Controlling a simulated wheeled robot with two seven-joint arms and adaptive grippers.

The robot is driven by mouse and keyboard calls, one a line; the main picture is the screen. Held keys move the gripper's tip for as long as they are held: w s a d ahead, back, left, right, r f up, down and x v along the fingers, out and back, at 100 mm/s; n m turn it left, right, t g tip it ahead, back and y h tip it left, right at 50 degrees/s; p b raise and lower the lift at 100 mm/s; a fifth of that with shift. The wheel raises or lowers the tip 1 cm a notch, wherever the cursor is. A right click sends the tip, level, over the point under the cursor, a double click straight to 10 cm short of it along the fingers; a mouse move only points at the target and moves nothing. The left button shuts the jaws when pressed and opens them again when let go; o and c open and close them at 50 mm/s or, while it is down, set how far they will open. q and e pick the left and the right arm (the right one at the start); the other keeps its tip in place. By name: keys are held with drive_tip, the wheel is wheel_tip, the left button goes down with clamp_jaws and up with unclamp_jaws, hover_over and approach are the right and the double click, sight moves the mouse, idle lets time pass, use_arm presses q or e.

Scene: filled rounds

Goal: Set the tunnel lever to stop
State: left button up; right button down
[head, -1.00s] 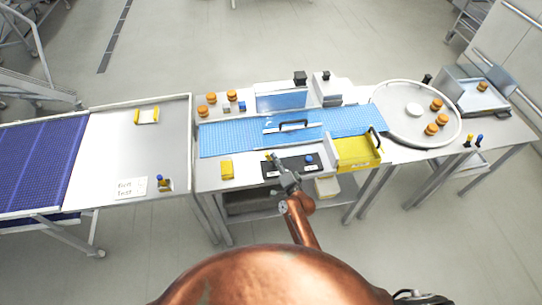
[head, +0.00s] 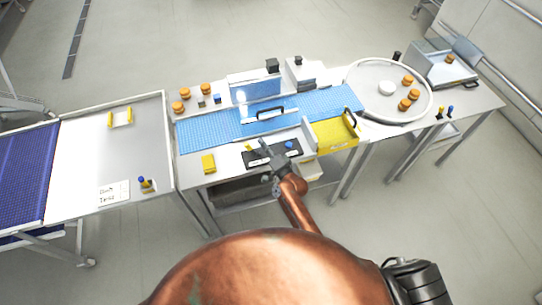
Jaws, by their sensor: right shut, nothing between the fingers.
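A black control panel (head: 254,161) lies on the front of the middle table. A blue knob (head: 289,145) stands at its right part. A small yellowish piece (head: 249,148), perhaps the lever's handle, shows at its left part; its exact setting is too small to tell. My right gripper (head: 264,145) is shut and empty over the middle of the panel, between the yellowish piece and the blue knob. It hides part of the panel, and I cannot tell whether it touches anything. The lettering on the panel is unreadable. My left gripper is not in view.
A yellow bin (head: 335,135) stands close right of the panel, and a yellow block (head: 208,163) to the left. A round table (head: 370,108) with orange jars is farther right.

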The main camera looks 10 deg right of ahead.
drive_tip(key=f+b+v, duration=0.1)
drive_tip(key=v, duration=0.9)
drive_tip(key=shift+r+b, duration=0.35)
drive_tip(key=shift+r, duration=0.15)
drive_tip(key=s+d+f+n+g+h+b, duration=0.1)
drive_tip(key=s+d+f+n+g+b, duration=0.35)
drive_tip(key=f, duration=1.05)
drive_tip(key=s+d+f+m+h+b, duration=0.1)
drive_tip(key=s+d+f, duration=0.1)
drive_tip(key=s+f, duration=0.95)
drive_tip(key=s+d+f+n+g+h+b, duration=0.2)
drive_tip(key=s+d+f+g+b, duration=0.15)
drive_tip(key=f, duration=1.45)
drive_tip(key=s+d+f+n+g+b, duration=0.2)
drive_tip(key=s+f, duration=0.5)
drive_tip(key=s, duration=0.5)
drive_tip(key=s+d+f+n+g+h+b, duration=0.1)
drive_tip(key=s+d+f+n+g+b, duration=0.1)
drive_tip(key=s+d+f, duration=0.3)
drive_tip(key=s+d+f+n+g+h+b, duration=0.1)
drive_tip(key=s+d+f+n+g+b, duration=0.1)
drive_tip(key=s+f, duration=0.9)
drive_tip(key=s+d+g, duration=0.1)
drive_tip(key=s+d, duration=0.1)
drive_tip(key=s, duration=0.6)
drive_tip(key=shift+s+f, duration=0.2)
drive_tip(key=shift+s, duration=0.05)
